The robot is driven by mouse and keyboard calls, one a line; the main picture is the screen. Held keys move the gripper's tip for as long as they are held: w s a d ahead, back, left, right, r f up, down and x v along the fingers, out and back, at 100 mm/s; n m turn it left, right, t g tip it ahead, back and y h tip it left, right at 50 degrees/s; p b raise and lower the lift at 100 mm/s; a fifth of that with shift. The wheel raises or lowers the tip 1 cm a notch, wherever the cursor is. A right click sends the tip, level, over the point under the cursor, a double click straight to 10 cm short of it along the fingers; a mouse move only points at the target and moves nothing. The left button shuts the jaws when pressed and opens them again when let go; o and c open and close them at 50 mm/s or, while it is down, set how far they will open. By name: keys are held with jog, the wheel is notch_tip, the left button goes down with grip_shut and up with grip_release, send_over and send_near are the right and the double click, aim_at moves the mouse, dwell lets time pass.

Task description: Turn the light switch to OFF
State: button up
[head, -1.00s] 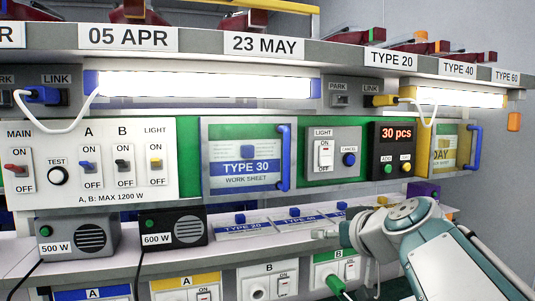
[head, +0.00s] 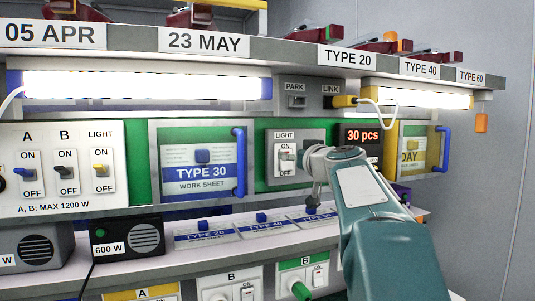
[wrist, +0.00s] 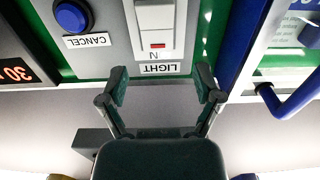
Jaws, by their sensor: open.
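The white light switch (head: 285,159) sits on a grey panel under a LIGHT label, right of the TYPE 30 work sheet. The wrist view shows this panel upside down, with the white rocker (wrist: 155,24) and a red mark near its ON end. My gripper (wrist: 163,82) is open and empty, its two fingers spread in front of the LIGHT label, short of the rocker in the picture. In the head view my gripper (head: 308,163) is just right of the switch and hides part of the panel. Contact cannot be told.
A blue CANCEL button (wrist: 71,16) is beside the switch. A blue handle (wrist: 292,100) stands out on the other side. The shelf edge runs below.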

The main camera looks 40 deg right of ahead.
aim_at(288, 152)
jog(key=x, duration=0.4)
jog(key=shift+d, duration=0.3)
jog(key=shift+a, duration=0.4)
jog(key=shift+d, duration=0.2)
jog(key=c, duration=1.1)
